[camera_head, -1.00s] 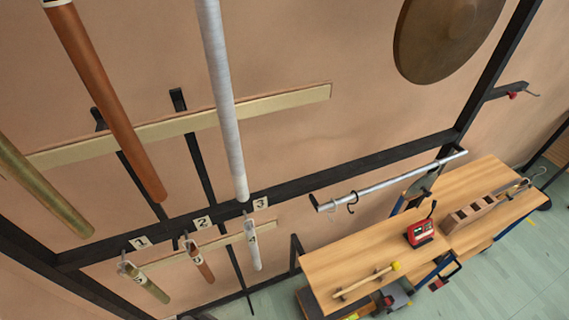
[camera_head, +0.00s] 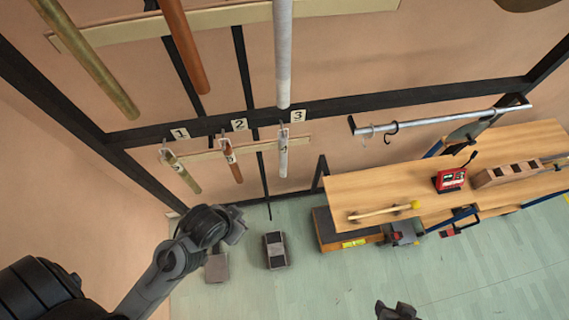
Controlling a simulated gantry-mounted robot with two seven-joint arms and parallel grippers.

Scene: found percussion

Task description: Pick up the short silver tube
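The short silver tube (camera_head: 283,158) hangs upright on the lower rail under the label 3, at the right end of a row of short tubes. It carries a small white tag with a dark mark. The short copper tube (camera_head: 233,162) and short brass tube (camera_head: 184,174) hang to its left. My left gripper (camera_head: 237,228) is below and left of the silver tube in the picture, apart from it. Its fingers are not clear. A dark piece at the bottom edge (camera_head: 397,312) seems to be part of my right arm; its fingers cannot be made out.
Long brass (camera_head: 90,60), copper (camera_head: 184,45) and silver (camera_head: 282,55) tubes hang above. A wooden bench (camera_head: 360,190) with a mallet (camera_head: 383,213) and red device (camera_head: 450,179) stands right. Two grey blocks (camera_head: 275,250) (camera_head: 217,266) are on the floor. A metal bar (camera_head: 440,120) holds hooks.

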